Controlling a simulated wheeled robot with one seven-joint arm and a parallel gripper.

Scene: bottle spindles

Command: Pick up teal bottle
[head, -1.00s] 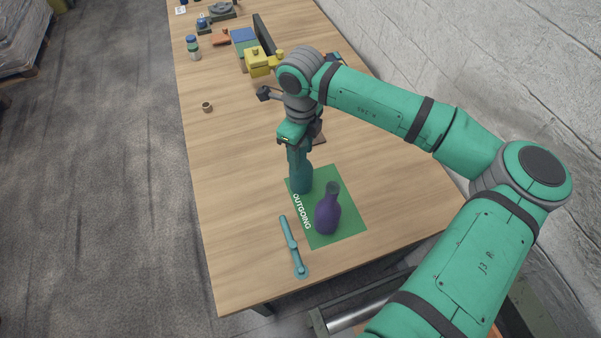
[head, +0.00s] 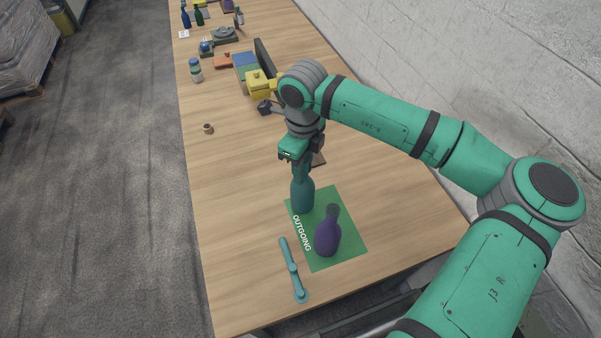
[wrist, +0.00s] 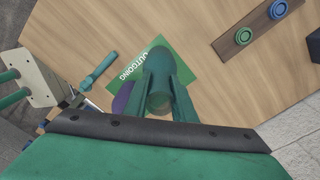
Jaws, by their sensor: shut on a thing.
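The teal bottle (head: 302,197) is upright at the left back corner of the green mat (head: 349,233) marked OUTGOING. My gripper (head: 300,168) is above it, pointing down, and shut on its upper part. In the wrist view the bottle (wrist: 158,70) shows between the two teal fingers (wrist: 160,98), seen from its top. I cannot tell whether its base touches the mat. A purple bottle (head: 327,238) stands on the mat to the right and in front of it, partly hidden behind a finger in the wrist view (wrist: 122,100).
A teal bar (head: 293,270) lies left of the mat. A small brown ring (head: 208,128) and a white, blue and green jar (head: 196,70) are on the left of the table.

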